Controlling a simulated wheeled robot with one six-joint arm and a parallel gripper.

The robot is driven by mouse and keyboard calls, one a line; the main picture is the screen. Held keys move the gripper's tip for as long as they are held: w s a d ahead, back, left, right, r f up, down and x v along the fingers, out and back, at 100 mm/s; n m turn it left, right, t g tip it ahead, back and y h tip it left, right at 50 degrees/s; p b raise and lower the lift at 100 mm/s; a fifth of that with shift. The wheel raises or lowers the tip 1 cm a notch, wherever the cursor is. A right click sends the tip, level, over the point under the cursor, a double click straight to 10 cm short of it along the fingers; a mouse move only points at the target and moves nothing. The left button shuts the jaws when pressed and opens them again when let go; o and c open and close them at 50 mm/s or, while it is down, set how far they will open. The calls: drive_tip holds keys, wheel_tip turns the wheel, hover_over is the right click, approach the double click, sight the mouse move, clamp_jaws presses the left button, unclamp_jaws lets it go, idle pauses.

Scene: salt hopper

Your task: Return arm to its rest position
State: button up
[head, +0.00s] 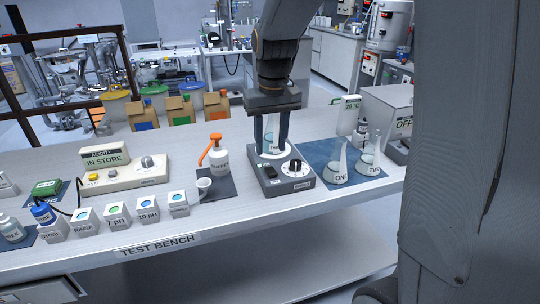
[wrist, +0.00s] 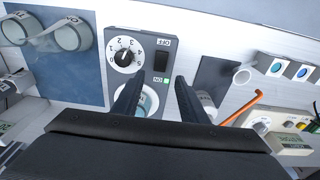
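My gripper (head: 273,142) points down over the grey stirrer (head: 286,178) on the test bench. In the wrist view my gripper (wrist: 158,84) has its two dark fingers clearly apart. A glass flask (head: 269,126) stands on the stirrer's round plate, partly hidden behind and between the fingers. In the wrist view the flask (wrist: 149,99) shows just beside the left finger, with a gap to the right finger. Whether a finger touches it I cannot tell. The stirrer's dial (wrist: 124,56) and dark switch (wrist: 161,60) are visible.
Two labelled flasks, one (head: 338,168) and another (head: 369,160), stand on a blue mat (head: 315,152) at right. A white bottle with an orange spout (head: 218,160) and a small cup (head: 204,187) are at left. Sample blocks, a meter (head: 125,174) and cartons line the bench.

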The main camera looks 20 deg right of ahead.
drive_tip(key=shift+r, duration=0.6)
drive_tip(key=shift+s, duration=0.1)
